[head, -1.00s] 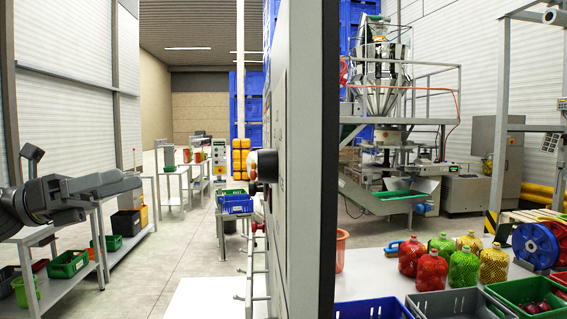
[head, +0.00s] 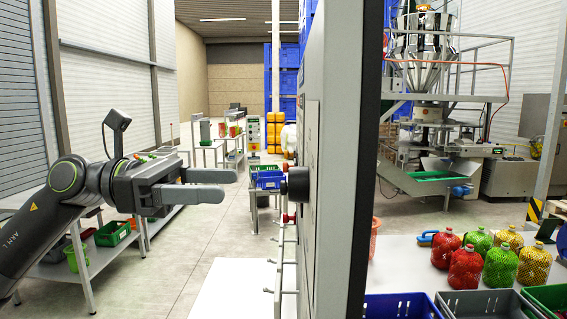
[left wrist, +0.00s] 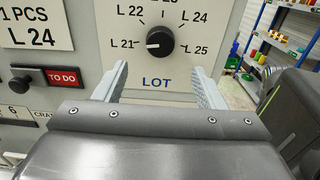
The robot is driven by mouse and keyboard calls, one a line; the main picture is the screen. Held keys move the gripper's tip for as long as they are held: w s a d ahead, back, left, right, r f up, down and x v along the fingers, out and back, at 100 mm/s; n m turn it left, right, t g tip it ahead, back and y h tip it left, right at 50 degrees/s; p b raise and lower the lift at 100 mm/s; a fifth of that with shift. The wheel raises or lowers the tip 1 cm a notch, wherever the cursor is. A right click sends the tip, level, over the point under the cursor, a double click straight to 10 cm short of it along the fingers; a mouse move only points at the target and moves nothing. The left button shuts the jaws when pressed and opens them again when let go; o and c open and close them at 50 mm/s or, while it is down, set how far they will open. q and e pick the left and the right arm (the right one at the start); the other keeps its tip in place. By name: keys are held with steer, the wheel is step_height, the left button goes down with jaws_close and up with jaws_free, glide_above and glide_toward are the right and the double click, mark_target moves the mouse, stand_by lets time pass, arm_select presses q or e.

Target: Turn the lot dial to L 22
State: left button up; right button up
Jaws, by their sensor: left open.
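The lot dial (left wrist: 160,40) is a round black knob on a light grey panel, above the word LOT. Its white mark points left, at L 21. L 22 is printed up and left of it, L 24 and L 25 to the right; the top label is cut off. In the head view a black knob (head: 298,184) sticks out from the panel's side. My left gripper (head: 230,184) is open and empty, its fingers pointing at that knob with a gap between. In the left wrist view its fingertips (left wrist: 160,70) lie left and right, below the dial. My right gripper is out of view.
Left of the dial are a card reading L 24 (left wrist: 35,28), a black knob (left wrist: 20,78) and a red TO DO label (left wrist: 63,77). Shelves with crates (head: 112,233) stand behind my left arm.

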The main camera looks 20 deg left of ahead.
mark_target(298, 184)
arm_select(q)
steer(key=p+x, duration=0.5)
steer(key=x, duration=0.5)
stand_by(0.4)
steer(key=c, duration=1)
steer(key=shift+o, duration=0.2)
